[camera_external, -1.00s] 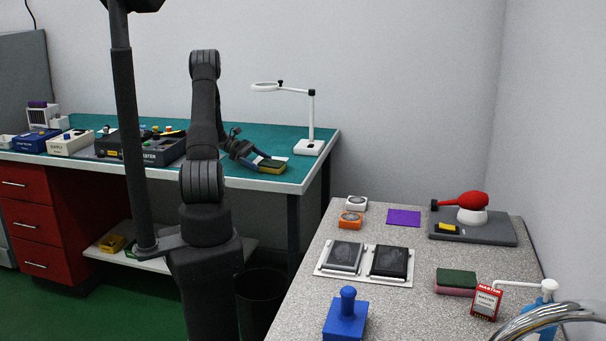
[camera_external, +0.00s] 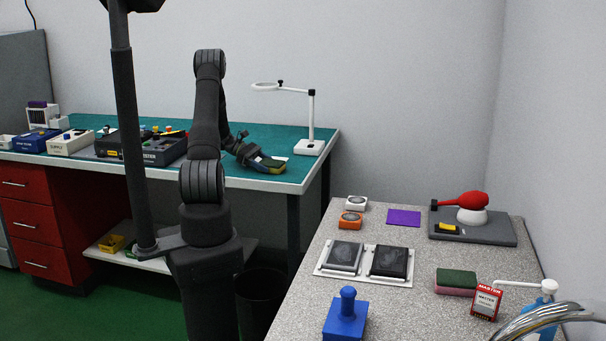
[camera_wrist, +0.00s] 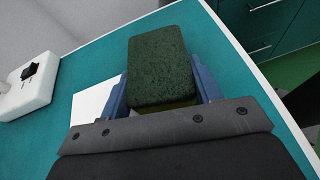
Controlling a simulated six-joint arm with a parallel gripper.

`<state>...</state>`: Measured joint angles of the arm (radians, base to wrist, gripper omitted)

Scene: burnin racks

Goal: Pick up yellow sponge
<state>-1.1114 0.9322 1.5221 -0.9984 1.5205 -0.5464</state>
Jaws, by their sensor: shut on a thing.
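The yellow sponge (camera_external: 270,168) has a dark green scouring face on top. It sits at the front right part of the teal-topped bench (camera_external: 250,137). My gripper (camera_external: 263,165) is around it, with the blue fingers shut on its two sides. In the wrist view the green face of the sponge (camera_wrist: 162,65) fills the space between the blue fingers (camera_wrist: 162,88), and a strip of yellow shows below it. I cannot tell whether the sponge touches the bench top.
A white lamp base (camera_external: 309,147) stands right of the sponge, with its magnifier arm above. A white sheet (camera_wrist: 92,103) lies beside my gripper. Boxes (camera_external: 163,150) stand left on the bench. A green and pink sponge (camera_external: 456,281) lies on the grey counter (camera_external: 400,310).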

